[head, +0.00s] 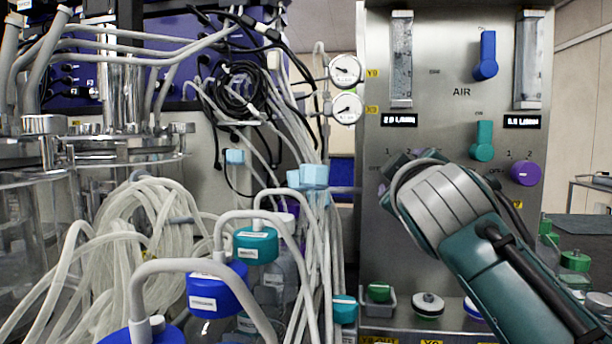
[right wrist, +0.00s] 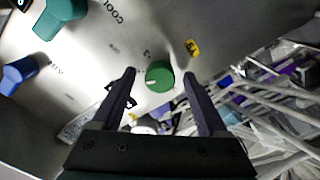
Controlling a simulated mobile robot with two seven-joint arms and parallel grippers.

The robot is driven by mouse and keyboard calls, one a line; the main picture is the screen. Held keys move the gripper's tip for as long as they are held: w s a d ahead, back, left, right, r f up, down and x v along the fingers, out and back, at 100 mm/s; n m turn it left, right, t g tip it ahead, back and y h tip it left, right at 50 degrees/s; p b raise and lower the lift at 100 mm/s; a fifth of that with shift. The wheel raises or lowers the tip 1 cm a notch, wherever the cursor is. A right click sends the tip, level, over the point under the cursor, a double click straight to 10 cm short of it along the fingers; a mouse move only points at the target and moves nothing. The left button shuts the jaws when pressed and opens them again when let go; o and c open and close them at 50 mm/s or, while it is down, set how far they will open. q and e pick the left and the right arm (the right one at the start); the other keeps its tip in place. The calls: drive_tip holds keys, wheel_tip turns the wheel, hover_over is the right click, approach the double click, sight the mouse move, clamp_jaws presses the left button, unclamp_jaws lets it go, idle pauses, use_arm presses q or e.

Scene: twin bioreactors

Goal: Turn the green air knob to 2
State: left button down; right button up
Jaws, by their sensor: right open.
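The green air knob (right wrist: 159,76) shows in the right wrist view, on the steel panel, with a pale pointer mark on its face. My right gripper (right wrist: 160,73) is open, with one dark finger on each side of the knob. Gaps show between the knob and both fingers in this view; I cannot tell how deep the fingertips reach. In the head view my right wrist covers this part of the panel, so the green knob is hidden there. My left gripper is in neither view.
The steel panel (head: 457,124) also carries a blue lever (head: 486,56), a teal lever (head: 482,141) and a purple knob (head: 526,173). Two round gauges (head: 345,70) stick out at its left edge. Tubing and capped bottles (head: 256,245) crowd the left.

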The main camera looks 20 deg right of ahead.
drive_tip(key=v, duration=0.9)
drive_tip(key=shift+b, duration=0.3)
drive_tip(key=s+a+f+g+y+p, duration=0.3)
drive_tip(key=s+f+g, duration=0.15)
drive_tip(key=s, duration=0.35)
drive_tip(key=s+a+f+m+g+y+p, duration=0.1)
drive_tip(key=s+a+f+g+y+p, duration=0.3)
drive_tip(key=s, duration=0.4)
drive_tip(key=s+a+f+g+y+p, duration=0.2)
drive_tip(key=s+f+g+p, duration=0.1)
drive_tip(key=s+f, duration=0.4)
wheel_tip(320, 180, up, 39)
drive_tip(key=s+p, duration=0.2)
drive_tip(key=p, duration=3.6)
